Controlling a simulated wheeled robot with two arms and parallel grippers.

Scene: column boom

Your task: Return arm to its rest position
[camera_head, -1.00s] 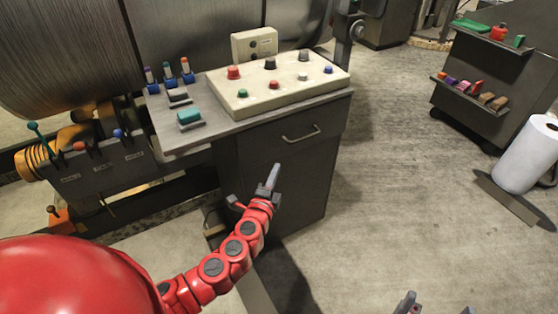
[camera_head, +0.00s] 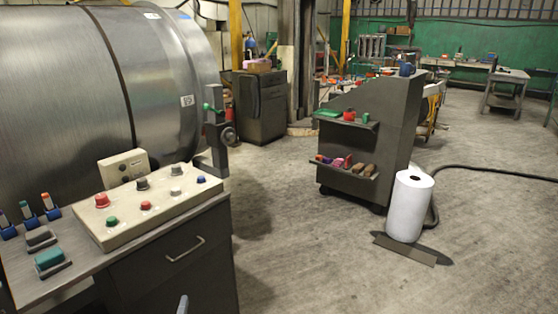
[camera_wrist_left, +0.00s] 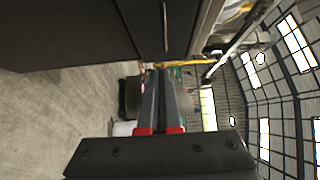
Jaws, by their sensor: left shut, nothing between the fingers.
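My left gripper (camera_head: 182,304) shows only as a grey fingertip at the bottom edge of the head view, in front of the control cabinet. In the left wrist view my left gripper (camera_wrist_left: 160,73) has its two grey fingers together, with nothing held between them. The rest of the left arm is out of the head view. My right gripper is in neither current view.
The dark cabinet (camera_head: 180,275) carries a control panel (camera_head: 160,212) with several knobs. It also fills the upper left of the wrist view (camera_wrist_left: 65,40). A shelf cart (camera_head: 385,125) and a white roll (camera_head: 410,205) stand to the right. The floor (camera_head: 310,240) between is open.

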